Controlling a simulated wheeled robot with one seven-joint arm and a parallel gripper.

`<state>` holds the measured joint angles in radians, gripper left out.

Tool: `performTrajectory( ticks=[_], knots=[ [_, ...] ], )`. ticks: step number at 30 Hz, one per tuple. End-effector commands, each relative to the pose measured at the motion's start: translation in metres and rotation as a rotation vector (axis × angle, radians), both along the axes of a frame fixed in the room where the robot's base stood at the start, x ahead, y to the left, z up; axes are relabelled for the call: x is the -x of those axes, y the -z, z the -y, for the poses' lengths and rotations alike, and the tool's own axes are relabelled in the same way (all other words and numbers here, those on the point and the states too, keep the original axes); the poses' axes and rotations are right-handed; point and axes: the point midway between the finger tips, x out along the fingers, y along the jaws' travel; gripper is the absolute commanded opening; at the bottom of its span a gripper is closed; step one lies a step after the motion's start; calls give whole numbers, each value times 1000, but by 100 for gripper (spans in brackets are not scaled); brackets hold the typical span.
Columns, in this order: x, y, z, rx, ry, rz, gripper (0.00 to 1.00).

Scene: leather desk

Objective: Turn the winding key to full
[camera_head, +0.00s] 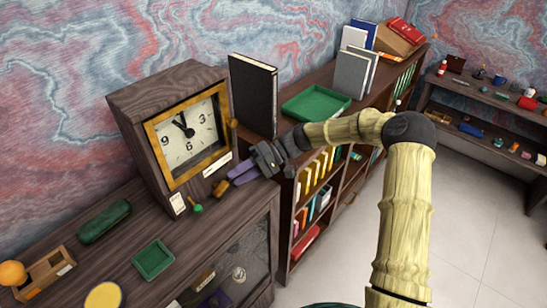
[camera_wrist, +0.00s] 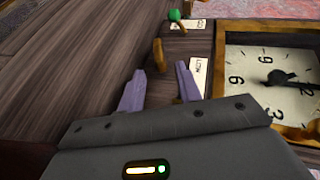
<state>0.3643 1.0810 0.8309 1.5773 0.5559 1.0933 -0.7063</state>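The wooden clock (camera_head: 150,104) stands on the desk, with a gold-framed white dial that also shows in the wrist view (camera_wrist: 270,75). A small tan, upright piece that looks like the winding key (camera_head: 221,188) is at the clock's front base. In the wrist view the key (camera_wrist: 158,55) is just ahead of and between my fingertips. A label that seems to read LOW (camera_wrist: 197,75) is beside it, and another label (camera_wrist: 188,25) is farther along. My gripper (camera_head: 231,180) is open with purple fingers, also in the wrist view (camera_wrist: 160,69). Contact with the key cannot be told.
A green-headed knob (camera_head: 197,208) is at the clock's left front. A green tray (camera_head: 153,260), dark green case (camera_head: 104,221) and wooden holder (camera_head: 45,272) lie on the desk. A dark book (camera_head: 252,95) stands behind my gripper.

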Motion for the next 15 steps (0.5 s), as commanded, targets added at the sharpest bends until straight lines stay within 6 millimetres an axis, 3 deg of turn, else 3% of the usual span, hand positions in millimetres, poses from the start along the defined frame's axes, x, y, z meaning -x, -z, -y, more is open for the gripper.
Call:
performTrajectory(
  ticks=[15],
  knots=[
    [-43,-30,89,1,3,3,35]
  ],
)
